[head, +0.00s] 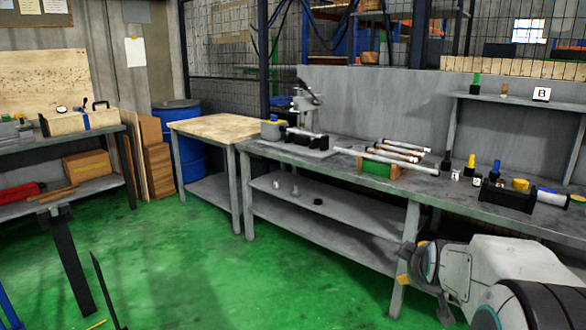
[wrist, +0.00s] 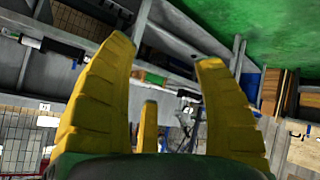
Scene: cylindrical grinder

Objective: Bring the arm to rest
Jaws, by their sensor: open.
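My arm, white and grey, shows at the lower right of the head view, in front of the long grey workbench (head: 330,168). The end of my arm points down and to the left there, and its fingers are not clear in that view. In the wrist view, my gripper (wrist: 165,75) has its yellow ribbed fingers spread wide apart. Nothing is between them, only the bench and floor in the background. The wrist picture is tilted strongly, with green floor at its top right.
On the long bench are a small grinder (head: 305,105), several rods on a green rack (head: 378,170) and a black holder (head: 507,196). A wooden-topped table (head: 215,127) and a blue barrel (head: 178,110) stand further back. Open green floor (head: 170,255) lies in front.

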